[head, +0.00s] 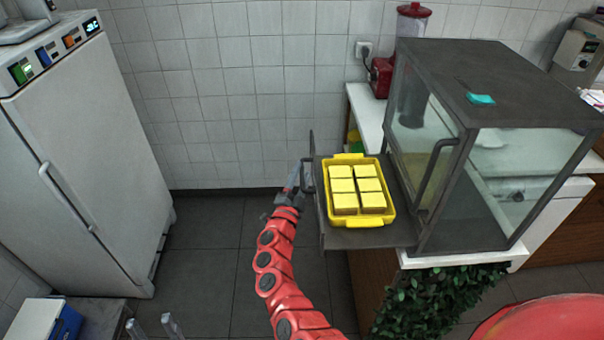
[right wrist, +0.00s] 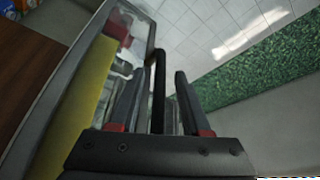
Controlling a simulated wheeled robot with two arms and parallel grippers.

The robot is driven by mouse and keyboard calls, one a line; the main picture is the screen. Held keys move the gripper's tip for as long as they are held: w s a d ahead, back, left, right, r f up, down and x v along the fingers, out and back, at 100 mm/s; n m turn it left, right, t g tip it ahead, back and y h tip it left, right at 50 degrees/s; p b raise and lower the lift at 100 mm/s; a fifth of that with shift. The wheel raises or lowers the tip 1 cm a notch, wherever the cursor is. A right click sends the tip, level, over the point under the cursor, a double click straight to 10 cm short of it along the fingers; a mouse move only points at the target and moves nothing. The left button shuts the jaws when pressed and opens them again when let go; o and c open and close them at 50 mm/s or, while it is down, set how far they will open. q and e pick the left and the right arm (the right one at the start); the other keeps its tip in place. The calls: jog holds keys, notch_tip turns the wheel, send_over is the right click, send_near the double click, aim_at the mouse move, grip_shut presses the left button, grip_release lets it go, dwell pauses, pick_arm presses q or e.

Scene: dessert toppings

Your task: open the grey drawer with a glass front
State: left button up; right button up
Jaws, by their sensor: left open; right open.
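The dark grey glass-sided case (head: 535,85) stands on a white counter. A grey drawer (head: 375,238) extends out of its left side, with its thin upright front (head: 312,150) seen nearly edge-on. My right gripper (head: 292,183), on the red arm, is at the handle (head: 305,176) outside that front. In the right wrist view the dark handle (right wrist: 158,85) stands between the open fingers (right wrist: 163,98); I cannot tell whether they touch it. My left gripper (head: 153,326) shows only its two spread fingertips at the bottom left, open and empty.
A yellow tray (head: 384,219) with several yellow blocks lies in the drawer. Another handle (head: 437,172) is on the case's left glass side. A white fridge (head: 85,150) stands at left. A leafy plant (head: 435,298) hangs below the counter. The floor between is clear.

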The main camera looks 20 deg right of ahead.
jog(key=b+v, duration=0.3)
jog(key=v, duration=1.3)
jog(key=shift+s, duration=0.2)
jog(key=shift+a, duration=0.15)
jog(key=shift+a+f, duration=0.1)
jog(key=shift+f, duration=0.05)
